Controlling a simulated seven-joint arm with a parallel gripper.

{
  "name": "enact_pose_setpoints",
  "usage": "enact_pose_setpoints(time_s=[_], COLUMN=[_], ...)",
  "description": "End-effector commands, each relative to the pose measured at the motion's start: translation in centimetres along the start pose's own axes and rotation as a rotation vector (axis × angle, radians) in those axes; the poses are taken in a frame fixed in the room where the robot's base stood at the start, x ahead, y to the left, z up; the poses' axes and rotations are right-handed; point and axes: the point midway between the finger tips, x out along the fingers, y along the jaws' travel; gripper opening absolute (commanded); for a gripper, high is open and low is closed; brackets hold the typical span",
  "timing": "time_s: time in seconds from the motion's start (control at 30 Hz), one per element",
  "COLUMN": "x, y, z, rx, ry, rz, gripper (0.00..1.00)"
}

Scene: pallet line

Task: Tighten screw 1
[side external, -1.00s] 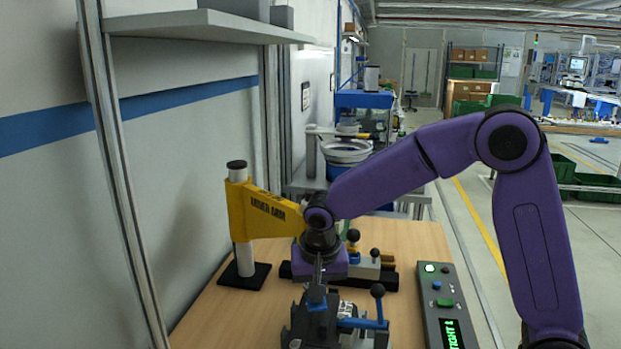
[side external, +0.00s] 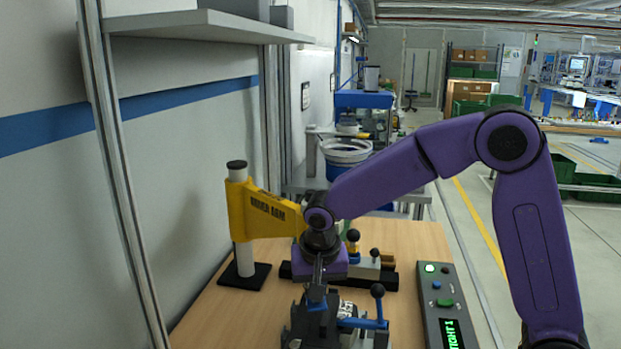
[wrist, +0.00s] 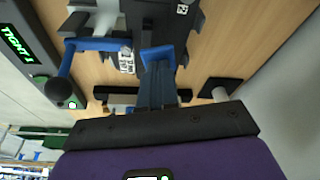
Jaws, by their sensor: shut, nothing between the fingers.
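My gripper (side external: 317,294) points down at the dark grey fixture (side external: 300,325), with its fingers together and nothing held. Whether the tips touch the fixture I cannot tell. Screw 1 cannot be made out; the fingers and fixture parts cover the spot around the tips. A blue clamp lever (side external: 362,323) with a black ball knob (side external: 377,290) is on the fixture's right side. The control box (side external: 436,285) has a lit green lamp and a green display (side external: 449,333) reading "TIGHT 1".
A yellow arm (side external: 268,212) on a white post (side external: 243,255) with a black base stands behind left. A second device (side external: 365,268) with small knobs sits behind the fixture. The wall closes off the left; bare wooden tabletop (side external: 225,318) lies left of the fixture.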

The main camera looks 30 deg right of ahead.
Motion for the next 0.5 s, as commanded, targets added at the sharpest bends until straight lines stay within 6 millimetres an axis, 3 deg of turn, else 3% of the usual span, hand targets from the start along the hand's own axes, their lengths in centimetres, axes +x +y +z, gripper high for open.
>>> enact_pose_setpoints(time_s=[0.5], x=[-0.2], y=[0.12], z=[0.0], rx=[0.0], ry=[-0.004], rz=[0.005], gripper=[0.0])
